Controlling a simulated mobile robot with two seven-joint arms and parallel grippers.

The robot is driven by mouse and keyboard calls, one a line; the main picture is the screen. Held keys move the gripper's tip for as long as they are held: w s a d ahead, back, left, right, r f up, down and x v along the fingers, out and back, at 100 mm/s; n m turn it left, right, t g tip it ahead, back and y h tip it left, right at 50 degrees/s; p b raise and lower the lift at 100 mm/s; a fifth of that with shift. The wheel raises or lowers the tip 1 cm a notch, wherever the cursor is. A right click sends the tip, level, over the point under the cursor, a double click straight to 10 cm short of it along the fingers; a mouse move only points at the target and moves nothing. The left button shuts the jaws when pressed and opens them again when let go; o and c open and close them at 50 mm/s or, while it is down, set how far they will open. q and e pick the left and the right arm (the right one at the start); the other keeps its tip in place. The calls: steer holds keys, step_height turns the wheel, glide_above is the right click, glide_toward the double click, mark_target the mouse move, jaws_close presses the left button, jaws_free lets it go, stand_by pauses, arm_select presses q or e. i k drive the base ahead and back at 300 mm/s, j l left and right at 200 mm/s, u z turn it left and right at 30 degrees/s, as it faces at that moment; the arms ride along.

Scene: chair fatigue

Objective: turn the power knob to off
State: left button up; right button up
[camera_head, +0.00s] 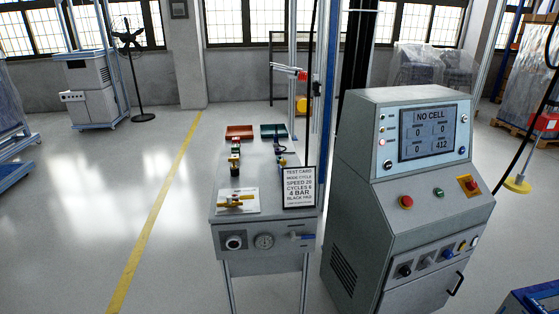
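The grey control console (365,225) stands at the right with a lit screen (428,131) reading "NO CELL". A small dark round control (387,165) sits below the screen's left side. Labels are too small to read, so I cannot tell which is the power knob or its setting. A small red light (382,142) glows left of the screen. Neither gripper is in view.
A grey bench (225,215) left of the console carries a test card (299,188), small bins and brass fittings. Red (406,201) and green buttons are on the console's slope.

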mark_target(470, 185)
steer(key=k+z, duration=0.15)
steer(key=z, duration=1.15)
steer(key=i+l, duration=0.65)
steer(key=i+l+z, duration=0.1)
steer(key=i+l, duration=0.5)
steer(key=l, duration=0.25)
